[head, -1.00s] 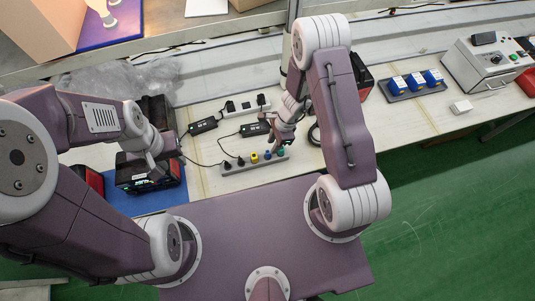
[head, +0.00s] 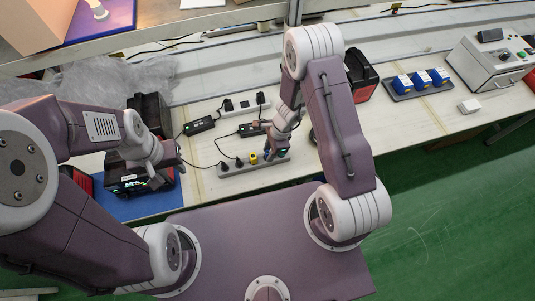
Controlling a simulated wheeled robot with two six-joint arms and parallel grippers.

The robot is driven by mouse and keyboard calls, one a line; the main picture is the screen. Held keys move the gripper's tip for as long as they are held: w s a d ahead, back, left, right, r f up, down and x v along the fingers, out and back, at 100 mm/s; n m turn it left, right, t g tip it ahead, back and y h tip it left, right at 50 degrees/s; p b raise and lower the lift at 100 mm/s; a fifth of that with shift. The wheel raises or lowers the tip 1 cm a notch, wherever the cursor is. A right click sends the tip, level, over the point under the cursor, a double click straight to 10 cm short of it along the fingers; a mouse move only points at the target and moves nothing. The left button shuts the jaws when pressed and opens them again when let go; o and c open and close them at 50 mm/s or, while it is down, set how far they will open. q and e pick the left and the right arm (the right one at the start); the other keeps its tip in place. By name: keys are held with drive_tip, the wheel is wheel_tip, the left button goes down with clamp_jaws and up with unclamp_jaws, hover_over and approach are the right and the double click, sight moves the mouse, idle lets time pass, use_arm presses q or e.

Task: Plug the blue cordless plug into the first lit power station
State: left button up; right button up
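The grey power strip (head: 231,171) lies on the bench in front of my base and holds several plugs. Two black plugs with cords are at its left and a yellow plug (head: 253,158) is at its middle. My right gripper (head: 270,154) is down at the right part of the strip, over the blue plug, which it mostly hides. Whether its fingers are closed on the plug is too small to tell. A black power station (head: 135,184) with small lit marks stands on a blue mat (head: 146,208). My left gripper (head: 174,158) is at its upper right edge; its fingers are unclear.
Another strip (head: 243,106) and black adapters (head: 199,125) with cords lie behind. A red-and-black unit (head: 362,76) stands behind my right arm. A tray with blue blocks (head: 420,82), a white block (head: 469,106) and a grey control box (head: 486,62) are at right. Clear plastic lies at back left.

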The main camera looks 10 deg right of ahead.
sight(266, 152)
clamp_jaws()
drive_tip(key=shift+a+p+v, duration=0.25)
drive_tip(key=shift+p+v, duration=0.65)
drive_tip(key=shift+v, duration=0.1)
drive_tip(key=shift+a+p+v, duration=0.25)
drive_tip(key=shift+p+v, duration=0.65)
drive_tip(key=shift+v, duration=0.05)
drive_tip(key=shift+a+p+v, duration=0.2)
drive_tip(key=shift+p+v, duration=0.7)
drive_tip(key=shift+v, duration=0.1)
drive_tip(key=shift+r, duration=0.15)
drive_tip(key=w+r+n+g+b, duration=0.2)
drive_tip(key=w+r+n+b, duration=0.2)
drive_tip(key=w+r+n, duration=0.35)
drive_tip(key=s+d+r+n+h, duration=0.2)
drive_tip(key=s+d+r+n, duration=0.1)
drive_tip(key=s+d+n, duration=0.4)
drive_tip(key=n, duration=0.3)
drive_tip(key=shift+s+d+r+g+h, duration=0.2)
drive_tip(key=shift+r+g+h, duration=0.2)
